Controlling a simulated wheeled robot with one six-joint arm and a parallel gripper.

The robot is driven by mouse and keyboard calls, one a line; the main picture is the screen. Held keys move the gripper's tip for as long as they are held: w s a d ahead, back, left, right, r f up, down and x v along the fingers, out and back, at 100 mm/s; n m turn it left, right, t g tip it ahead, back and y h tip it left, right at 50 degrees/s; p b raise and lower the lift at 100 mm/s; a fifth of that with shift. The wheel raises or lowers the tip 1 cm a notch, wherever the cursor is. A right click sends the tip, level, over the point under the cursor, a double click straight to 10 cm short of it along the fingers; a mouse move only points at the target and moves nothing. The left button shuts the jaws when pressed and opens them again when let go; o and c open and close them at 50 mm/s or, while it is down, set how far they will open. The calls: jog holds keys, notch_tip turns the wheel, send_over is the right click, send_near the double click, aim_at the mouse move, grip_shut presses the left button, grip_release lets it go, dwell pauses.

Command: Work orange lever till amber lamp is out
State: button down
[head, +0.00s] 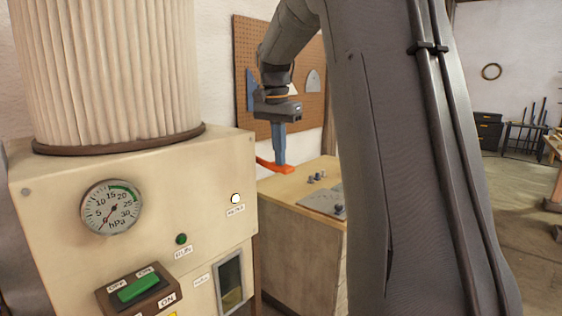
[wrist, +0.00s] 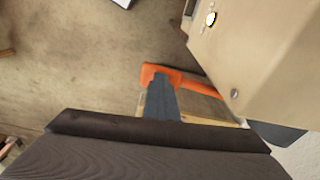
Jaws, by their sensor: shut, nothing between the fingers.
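The orange lever (head: 264,163) sticks out past the right side of the cream machine, above the wooden bench. In the wrist view the orange lever (wrist: 200,87) runs beside the machine's housing. My gripper (head: 281,163) points down with its blue-grey fingers shut and empty. Its tips are at the lever, and they overlap its bent end in the wrist view (wrist: 160,80); I cannot tell whether they touch. The amber lamp (head: 235,198) on the machine's front glows bright, nearly white. It also shows lit in the wrist view (wrist: 210,19).
The machine (head: 60,190) carries a large pleated filter (head: 110,70), a round gauge (head: 112,207), a dark green lamp (head: 181,239) and a green rocker switch (head: 138,287). The bench (head: 290,209) holds a grey plate (head: 322,199) and small knobs. Open floor lies to the right.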

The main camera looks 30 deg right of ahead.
notch_tip(320, 180, down, 2)
dwell(0.5)
jog(key=a, duration=0.1)
jog(key=s+a+r, duration=0.1)
jog(key=shift+s+a+p, duration=0.1)
jog(key=shift+a+p, duration=0.25)
jog(key=shift+p, duration=0.05)
notch_tip(320, 180, up, 8)
jog(key=b, duration=0.2)
jog(key=shift+s+a, duration=0.15)
jog(key=shift+a, duration=0.2)
